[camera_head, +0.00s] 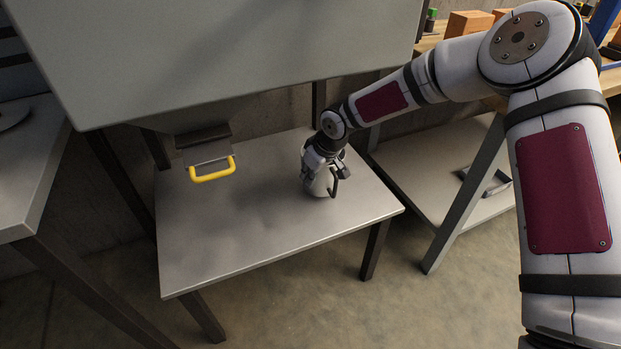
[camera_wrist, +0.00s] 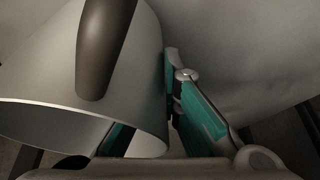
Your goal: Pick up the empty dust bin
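The dust bin (camera_head: 320,184) is a pale grey, round container with a dark handle. In the head view it is upright at the right part of the low metal table (camera_head: 240,225); I cannot tell if its base touches the top. My gripper (camera_head: 325,160) is above it, pointing down at its rim. In the wrist view the bin (camera_wrist: 40,75) fills the left side, handle facing the camera. My gripper (camera_wrist: 170,60) straddles the bin wall, one teal finger inside the mouth and one outside. The fingers look closed on the wall; the inner fingertip is hidden. The bin's inside is mostly hidden.
A large grey cabinet (camera_head: 230,50) overhangs the table's back, with a yellow-handled part (camera_head: 212,172) below it. A bench (camera_head: 22,170) stands at the left. A shelf (camera_head: 430,185) is at the right. The table's left and front are clear.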

